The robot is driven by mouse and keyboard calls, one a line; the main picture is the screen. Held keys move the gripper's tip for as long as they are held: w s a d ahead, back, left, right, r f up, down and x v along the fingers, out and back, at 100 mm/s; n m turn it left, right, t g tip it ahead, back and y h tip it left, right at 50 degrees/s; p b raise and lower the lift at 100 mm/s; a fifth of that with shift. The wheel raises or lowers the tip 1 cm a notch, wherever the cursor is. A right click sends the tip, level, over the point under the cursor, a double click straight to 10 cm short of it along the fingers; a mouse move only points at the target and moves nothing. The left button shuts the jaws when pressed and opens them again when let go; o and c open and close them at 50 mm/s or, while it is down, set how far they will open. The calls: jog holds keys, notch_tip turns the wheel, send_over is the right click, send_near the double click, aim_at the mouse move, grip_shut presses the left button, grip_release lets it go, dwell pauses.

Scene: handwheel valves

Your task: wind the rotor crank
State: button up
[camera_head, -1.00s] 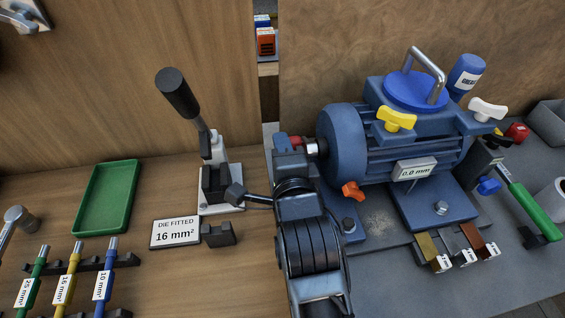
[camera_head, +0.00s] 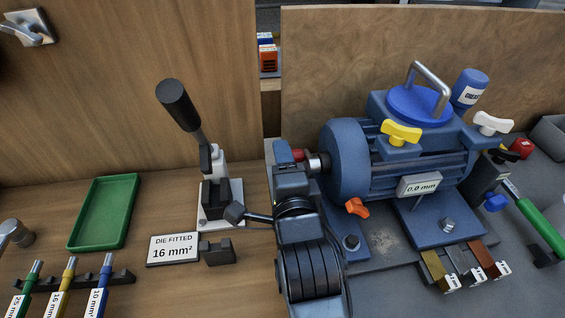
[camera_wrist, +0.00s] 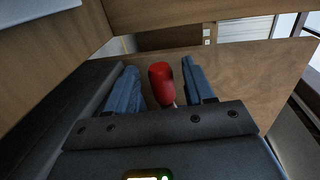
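The blue motor (camera_head: 345,165) stands on a grey plate at the right of the bench. A red crank knob (camera_head: 298,155) shows at the left end of its shaft, partly hidden by my gripper (camera_head: 283,154). In the wrist view the red knob (camera_wrist: 161,84) sits between the two blue fingers of my gripper (camera_wrist: 160,86), with a gap visible on each side. My gripper is open around the knob and not closed on it. The rest of the crank is hidden from both views.
A lever press (camera_head: 205,165) with a black handle stands just left of my arm, beside a "DIE FITTED 16 mm²" sign (camera_head: 173,249). A green tray (camera_head: 104,212) lies further left. An orange wing knob (camera_head: 356,208) and a "0.0 mm" plate (camera_head: 419,185) are on the motor.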

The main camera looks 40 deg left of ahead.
jog(key=shift+d, duration=0.1)
jog(key=v, duration=0.7)
jog(key=shift+s+d, duration=0.2)
jog(key=shift+s, duration=0.05)
dwell(0.4)
